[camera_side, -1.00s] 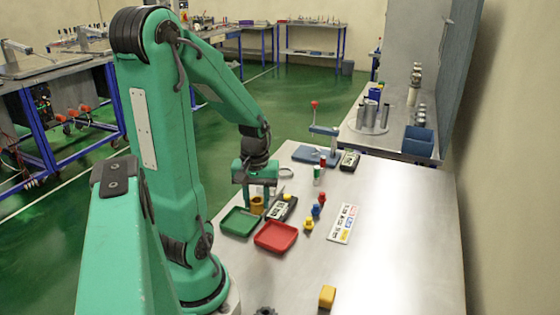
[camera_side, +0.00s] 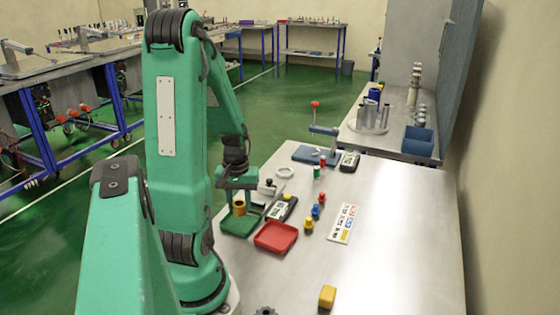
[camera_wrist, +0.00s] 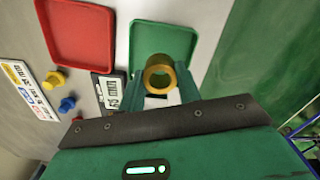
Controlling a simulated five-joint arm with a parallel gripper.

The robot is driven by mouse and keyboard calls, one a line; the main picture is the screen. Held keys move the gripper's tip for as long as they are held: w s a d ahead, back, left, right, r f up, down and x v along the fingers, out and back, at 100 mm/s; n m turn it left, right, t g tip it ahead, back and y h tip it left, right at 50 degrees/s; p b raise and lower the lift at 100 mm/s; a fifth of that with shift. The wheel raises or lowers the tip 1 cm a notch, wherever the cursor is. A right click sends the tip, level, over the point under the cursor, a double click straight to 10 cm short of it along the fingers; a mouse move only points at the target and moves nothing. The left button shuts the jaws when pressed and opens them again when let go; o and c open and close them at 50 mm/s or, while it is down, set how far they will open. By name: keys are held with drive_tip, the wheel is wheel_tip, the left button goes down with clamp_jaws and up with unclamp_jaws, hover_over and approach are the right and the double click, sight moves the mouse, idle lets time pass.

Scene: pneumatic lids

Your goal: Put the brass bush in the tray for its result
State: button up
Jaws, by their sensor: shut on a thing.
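The brass bush (camera_side: 239,208) is a short hollow cylinder. My gripper (camera_side: 238,201) is shut on it and holds it over the green tray (camera_side: 236,229). In the wrist view, the bush (camera_wrist: 160,73) sits between my fingers with its bore facing the camera, and the green tray (camera_wrist: 165,30) lies behind it. I cannot tell exactly how high the bush is above the tray floor. The red tray (camera_side: 276,237) lies empty to the right of the green one; it also shows in the wrist view (camera_wrist: 78,35).
A black instrument with a display (camera_side: 283,208) lies behind the trays. Blue, red and yellow knobs (camera_side: 309,225) and a label card (camera_side: 344,223) are to the right. A lever press (camera_side: 318,150) stands further back.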

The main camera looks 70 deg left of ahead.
drive_tip(key=shift+f, duration=1.75)
drive_tip(key=shift+f, duration=0.1)
drive_tip(key=o, duration=1.1)
drive_tip(key=shift+r, duration=6.15)
drive_tip(key=shift+d, duration=0.15)
